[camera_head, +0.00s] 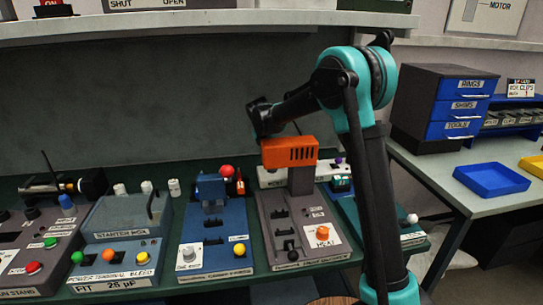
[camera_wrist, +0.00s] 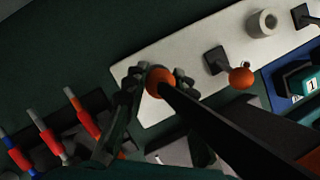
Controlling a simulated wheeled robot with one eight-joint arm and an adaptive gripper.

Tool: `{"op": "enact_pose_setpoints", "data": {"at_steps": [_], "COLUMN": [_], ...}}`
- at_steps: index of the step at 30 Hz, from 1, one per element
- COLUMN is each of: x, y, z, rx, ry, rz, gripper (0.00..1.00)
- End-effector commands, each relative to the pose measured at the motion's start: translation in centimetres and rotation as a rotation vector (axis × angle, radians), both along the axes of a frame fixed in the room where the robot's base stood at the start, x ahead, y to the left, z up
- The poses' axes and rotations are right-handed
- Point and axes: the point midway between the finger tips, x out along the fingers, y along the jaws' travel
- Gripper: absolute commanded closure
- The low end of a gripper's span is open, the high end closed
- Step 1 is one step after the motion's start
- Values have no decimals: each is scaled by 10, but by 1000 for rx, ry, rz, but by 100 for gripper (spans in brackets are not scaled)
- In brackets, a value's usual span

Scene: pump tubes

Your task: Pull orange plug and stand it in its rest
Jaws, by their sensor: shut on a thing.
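In the wrist view, the round orange end of the orange plug (camera_wrist: 160,81) sits between the fingertips of my gripper (camera_wrist: 157,88), which is shut on it. It is over the left part of a white panel (camera_wrist: 185,50); whether it is seated or lifted I cannot tell. A pale round holder with a dark hole (camera_wrist: 264,22), perhaps the rest, stands farther right on the panel and looks empty. In the head view, my fingertips and the plug are hidden behind the orange machine head (camera_head: 289,152).
A second orange ball (camera_wrist: 240,77) stands beside a black block (camera_wrist: 215,60) on the panel. A dark bar (camera_wrist: 230,130) crosses close to the camera. Several red-banded tubes (camera_wrist: 83,117) stand left. A blue device (camera_head: 211,195) stands left of the orange-headed machine.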

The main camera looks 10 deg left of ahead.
Motion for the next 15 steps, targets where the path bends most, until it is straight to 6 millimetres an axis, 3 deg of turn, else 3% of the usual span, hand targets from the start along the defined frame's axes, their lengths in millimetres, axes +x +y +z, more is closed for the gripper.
{"op": "enact_pose_setpoints", "data": {"at_steps": [11,12,15], "x": [0,0,0], "y": [0,0,0], "z": [-9,-9,-9], "rx": [0,0,0], "ry": [0,0,0], "rz": [0,0,0], "gripper": [100,72,59]}}
